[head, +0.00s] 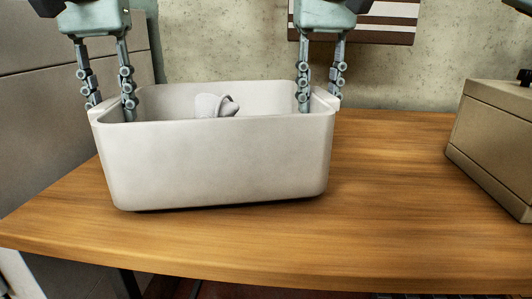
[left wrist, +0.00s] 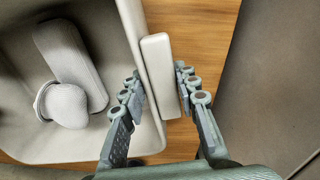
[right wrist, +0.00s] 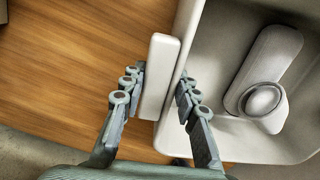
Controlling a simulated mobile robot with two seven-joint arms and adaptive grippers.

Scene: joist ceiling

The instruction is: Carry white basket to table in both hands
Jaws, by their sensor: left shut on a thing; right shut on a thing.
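The white basket (head: 215,165) is at the left part of the wooden table (head: 400,190), upright, its base at or just above the tabletop; I cannot tell which. My left gripper (head: 108,108) is shut on its left rim handle, which shows between the fingers in the left wrist view (left wrist: 160,75). My right gripper (head: 320,105) is shut on the right rim handle, also seen in the right wrist view (right wrist: 160,75). Inside the basket lies a pale grey object (head: 213,105) with a long block shape and a rounded part, whole in both wrist views.
A beige box (head: 495,140) with a dark knob stands at the table's right side. A grey cabinet (head: 50,100) is close on the left. A concrete wall with a striped panel (head: 385,22) is behind. The tabletop between basket and box is clear.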

